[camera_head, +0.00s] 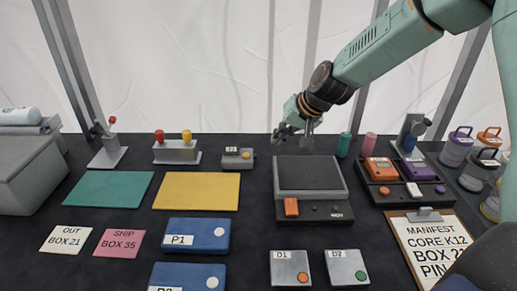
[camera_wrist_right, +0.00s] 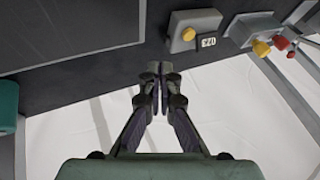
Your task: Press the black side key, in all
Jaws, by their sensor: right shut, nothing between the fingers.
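My right gripper (camera_head: 293,134) is shut and empty, held in the air near the back edge of the table, above and behind the grey device. In the right wrist view its fingertips (camera_wrist_right: 158,70) meet over the table's back edge. The grey device (camera_head: 309,195) has a dark top plate; its front carries an orange key (camera_head: 291,207) and small dark round parts. A small grey box (camera_head: 238,158) with a yellow button is left of the gripper; it also shows in the right wrist view (camera_wrist_right: 193,28). I cannot tell for certain which part is the black side key.
A lever box (camera_head: 177,152) with red and yellow knobs stands at the back left. Teal and pink cylinders (camera_head: 344,145) (camera_head: 369,146) stand right of the gripper. A dark tray (camera_head: 400,192) with orange and purple devices is at the right, near a clipboard (camera_head: 425,245).

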